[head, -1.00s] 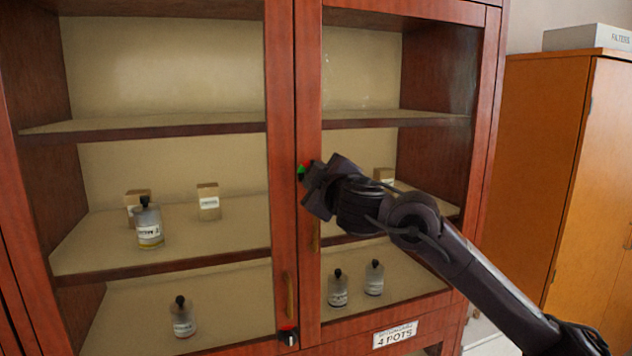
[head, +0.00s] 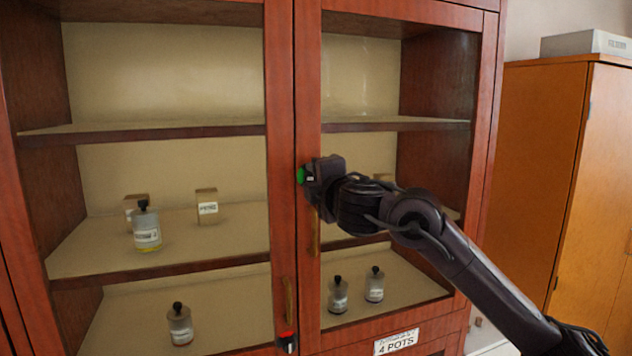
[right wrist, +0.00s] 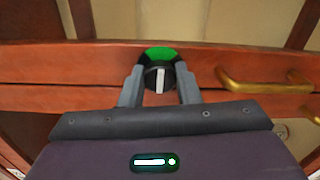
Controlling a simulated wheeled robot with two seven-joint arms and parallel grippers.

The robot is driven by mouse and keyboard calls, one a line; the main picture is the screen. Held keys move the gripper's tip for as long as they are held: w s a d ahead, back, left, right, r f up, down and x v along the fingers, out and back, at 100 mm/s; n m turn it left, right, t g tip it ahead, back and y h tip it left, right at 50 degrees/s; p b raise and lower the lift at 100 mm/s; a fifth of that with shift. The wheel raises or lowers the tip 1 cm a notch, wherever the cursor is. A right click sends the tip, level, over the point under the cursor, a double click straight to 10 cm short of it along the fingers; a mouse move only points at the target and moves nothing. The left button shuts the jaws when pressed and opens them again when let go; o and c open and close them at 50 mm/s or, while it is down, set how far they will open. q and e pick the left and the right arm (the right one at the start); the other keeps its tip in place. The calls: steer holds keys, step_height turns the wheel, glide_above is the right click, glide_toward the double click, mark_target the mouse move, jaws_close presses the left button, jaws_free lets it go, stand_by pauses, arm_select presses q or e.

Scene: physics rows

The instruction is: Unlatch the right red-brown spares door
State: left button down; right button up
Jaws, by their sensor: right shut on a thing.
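The right red-brown door (head: 308,60) has a glass pane and looks closed against the left door (head: 279,120). A round black latch knob (right wrist: 155,76) with a white pointer line sits on its left stile, with a green patch behind it. In the head view the green patch (head: 301,176) shows just left of my gripper, and the knob is mostly hidden. My right gripper (right wrist: 160,88) is shut on the knob, one finger on each side. A brass handle (head: 315,232) is below it on the same stile. My left gripper is not in view.
A second latch knob with red showing (head: 288,342) and another brass handle (head: 288,298) are low on the left door. Bottles (head: 147,230) and small boxes (head: 207,207) stand on shelves behind the glass. An orange-brown cabinet (head: 545,170) stands at the right.

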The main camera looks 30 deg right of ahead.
steer(key=shift+n, duration=0.3)
steer(key=o, duration=1)
steer(key=shift+c, duration=0.2)
steer(key=b+v, duration=0.1)
steer(key=v, duration=0.6)
steer(key=shift+s+b, duration=0.35)
steer(key=shift+a+f, duration=0.15)
steer(key=shift+a, duration=0.05)
